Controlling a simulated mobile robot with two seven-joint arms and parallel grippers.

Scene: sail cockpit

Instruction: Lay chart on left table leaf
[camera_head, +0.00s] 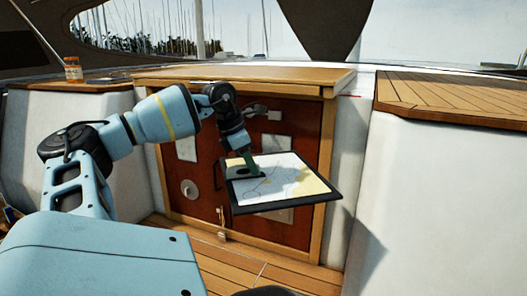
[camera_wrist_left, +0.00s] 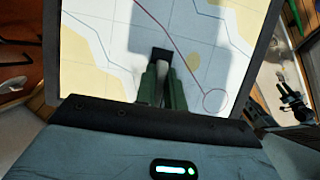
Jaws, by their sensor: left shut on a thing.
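The chart (camera_head: 275,182) is a flat board with a black border and a white, yellow and blue map face. It is held in the air, slightly tilted, in front of a wooden unit with a plank top (camera_head: 245,74) and a red-brown front. My left gripper (camera_head: 250,168) is shut on the chart near its left part. In the left wrist view, the green fingers (camera_wrist_left: 162,85) lie against the map face of the chart (camera_wrist_left: 205,30). I cannot tell which surface is the left table leaf.
A jar (camera_head: 73,69) stands on the left ledge. A slatted wooden seat (camera_head: 455,97) on a white base is at the right. The slatted floor (camera_head: 245,265) is below the chart. The unit's wooden top looks clear.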

